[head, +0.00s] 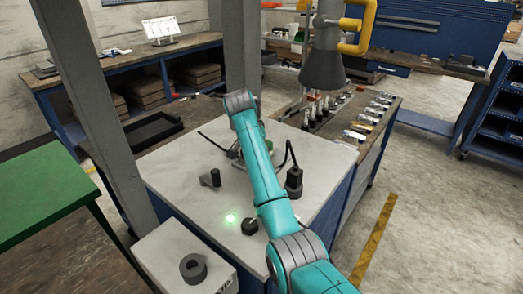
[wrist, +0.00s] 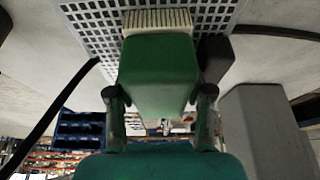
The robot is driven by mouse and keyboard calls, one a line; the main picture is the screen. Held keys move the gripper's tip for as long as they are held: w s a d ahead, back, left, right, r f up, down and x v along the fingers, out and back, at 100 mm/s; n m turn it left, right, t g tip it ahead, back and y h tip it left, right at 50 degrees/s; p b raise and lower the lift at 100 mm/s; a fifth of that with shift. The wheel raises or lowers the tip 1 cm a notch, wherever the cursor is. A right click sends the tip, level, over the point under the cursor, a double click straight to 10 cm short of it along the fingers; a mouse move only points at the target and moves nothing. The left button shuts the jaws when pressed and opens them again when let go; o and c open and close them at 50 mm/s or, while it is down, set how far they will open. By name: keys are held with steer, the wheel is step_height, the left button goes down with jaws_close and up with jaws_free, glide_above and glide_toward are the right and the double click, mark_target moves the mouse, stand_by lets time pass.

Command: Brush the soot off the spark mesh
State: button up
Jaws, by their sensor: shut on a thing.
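My gripper (wrist: 160,95) is shut on a green brush (wrist: 157,65), with a finger on each side of its block. The brush's cream bristles (wrist: 158,20) point to the top of the wrist view and lie over the spark mesh (wrist: 88,32). The mesh is a pale sheet with a grid of dark square holes, seen on both sides of the bristles. I cannot tell whether the bristles touch it, nor make out soot apart from the holes. In the head view my teal arm hides most of the gripper, the brush and the mesh.
The pale worktop (head: 165,170) carries a dark post (head: 210,178), a black fitting with a cable (head: 294,180) and a small dark knob (head: 249,226) near a green light spot (head: 229,218). A grey hood (head: 322,70) hangs behind. A tool rack (head: 365,120) stands right.

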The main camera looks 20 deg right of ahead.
steer(key=shift+s+a, duration=0.3)
steer(key=shift+w+d, duration=0.8)
steer(key=shift+d, duration=0.15)
steer(key=shift+r, duration=0.1)
steer(key=shift+w+d, duration=0.85)
steer(key=shift+d, duration=0.15)
steer(key=shift+s+a+f, duration=0.2)
steer(key=shift+s+a, duration=0.65)
steer(key=shift+a, duration=0.15)
